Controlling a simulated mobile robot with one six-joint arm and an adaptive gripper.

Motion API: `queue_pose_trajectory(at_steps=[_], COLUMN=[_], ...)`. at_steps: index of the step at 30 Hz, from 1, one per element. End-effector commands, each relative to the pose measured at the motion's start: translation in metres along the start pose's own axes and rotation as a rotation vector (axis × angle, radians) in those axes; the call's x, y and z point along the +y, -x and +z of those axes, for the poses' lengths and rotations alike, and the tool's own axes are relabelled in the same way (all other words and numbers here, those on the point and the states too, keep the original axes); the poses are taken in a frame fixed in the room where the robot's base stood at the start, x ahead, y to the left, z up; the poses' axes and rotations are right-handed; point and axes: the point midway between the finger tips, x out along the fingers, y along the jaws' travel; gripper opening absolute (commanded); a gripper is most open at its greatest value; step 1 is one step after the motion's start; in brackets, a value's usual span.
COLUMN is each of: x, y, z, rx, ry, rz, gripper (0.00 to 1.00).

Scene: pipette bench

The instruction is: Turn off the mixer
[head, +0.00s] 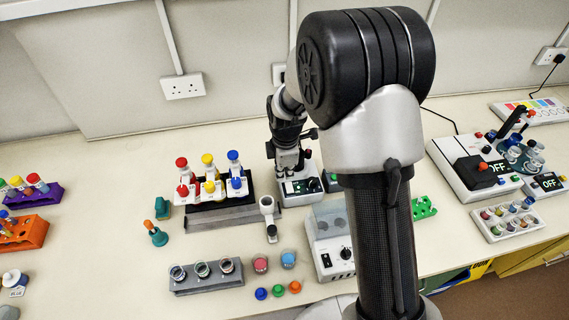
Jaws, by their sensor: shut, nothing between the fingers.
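A small white device (301,189) with a dark panel and buttons stands at the middle back of the bench. It may be the mixer; I cannot tell for sure. My gripper (290,168) points down right at this device, shut and empty. Its fingers hide part of the device's top, and I cannot tell whether they touch it. My arm covers the area to its right. A larger white device (463,178) with a black block reads OFF at the right. Beside it, a device with a blue tube carousel (522,160) also has a display (547,183) reading OFF.
A rack of capped bottles (212,206) stands left of the gripper. A white pipette-like item (268,216) stands in front of it. A white box (328,244) with a clear lid and knob is near the front. A grey tube rack (206,279) and loose caps lie front left.

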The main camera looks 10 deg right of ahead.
Motion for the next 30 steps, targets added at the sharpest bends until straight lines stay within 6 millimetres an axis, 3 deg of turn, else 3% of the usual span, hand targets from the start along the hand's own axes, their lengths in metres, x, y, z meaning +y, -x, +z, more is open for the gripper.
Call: queue_pose_trajectory(at_steps=[3,9,30], x=[-0.001,0.000,0.002], y=[-0.023,-0.041,-0.053], z=[0.000,0.000,0.000], rx=[0.000,0.000,0.000], ry=[0.000,0.000,0.000], rz=[-0.002,0.000,0.000], gripper=[0.00,0.00,0.00])
